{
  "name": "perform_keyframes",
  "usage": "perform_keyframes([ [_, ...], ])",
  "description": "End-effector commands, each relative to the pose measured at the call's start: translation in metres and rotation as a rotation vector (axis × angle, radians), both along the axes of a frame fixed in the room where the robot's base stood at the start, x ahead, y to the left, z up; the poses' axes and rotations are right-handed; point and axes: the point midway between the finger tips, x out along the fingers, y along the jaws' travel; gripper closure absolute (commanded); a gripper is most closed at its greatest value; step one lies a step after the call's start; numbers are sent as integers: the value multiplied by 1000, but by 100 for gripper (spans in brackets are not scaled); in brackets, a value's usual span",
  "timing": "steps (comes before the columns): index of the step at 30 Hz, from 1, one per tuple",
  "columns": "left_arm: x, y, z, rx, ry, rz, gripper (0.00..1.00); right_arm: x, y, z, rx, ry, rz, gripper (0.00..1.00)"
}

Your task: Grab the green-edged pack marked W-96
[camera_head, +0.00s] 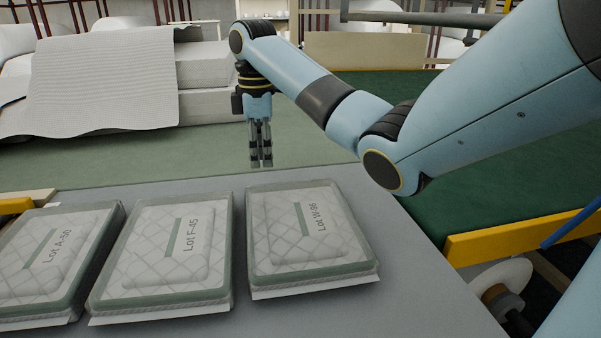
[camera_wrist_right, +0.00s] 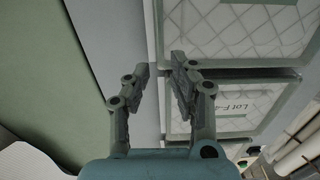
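The pack marked Lot W-96 (camera_head: 306,232) lies flat on the grey table, rightmost of three in a row. It has a grey-green edge, a quilted white top and a green stripe beside its label. My right gripper (camera_head: 261,162) hangs fingers down past the table's far edge, behind this pack and apart from it. In the right wrist view its fingertips (camera_wrist_right: 159,68) are apart with nothing between them. That view also shows a quilted pack (camera_wrist_right: 240,30) whose label I cannot read. My left gripper is not in view.
The Lot F-45 pack (camera_head: 165,250) lies close left of the W-96 pack, and the Lot A-50 pack (camera_head: 55,255) lies left of that. The table (camera_head: 400,290) is bare to the right. White wadding (camera_head: 95,80) is stacked at the back left.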

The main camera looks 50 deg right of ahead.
Motion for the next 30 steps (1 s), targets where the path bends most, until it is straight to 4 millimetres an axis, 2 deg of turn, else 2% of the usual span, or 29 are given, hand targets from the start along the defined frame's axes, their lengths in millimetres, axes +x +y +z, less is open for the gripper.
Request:
perform_keyframes([
  [1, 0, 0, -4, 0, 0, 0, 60, -1, 0, -11, 0, 4, 0, 77],
  [7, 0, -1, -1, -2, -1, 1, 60, -3, -2, -30, 0, 4, 0, 77],
  [13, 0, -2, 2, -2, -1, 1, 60, -4, -4, -61, 1, 3, -1, 77],
  [16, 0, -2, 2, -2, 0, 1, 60, -4, -4, -68, 0, 3, 0, 77],
  [22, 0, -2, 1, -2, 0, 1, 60, -4, -4, -69, 0, 1, 1, 77],
  [23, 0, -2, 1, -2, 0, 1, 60, -4, -4, -69, 0, 1, 1, 78],
  [28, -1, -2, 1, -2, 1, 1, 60, -4, -4, -69, 0, 1, 0, 100],
  [30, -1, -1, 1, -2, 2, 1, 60, -4, -4, -69, 0, 1, 0, 100],
])
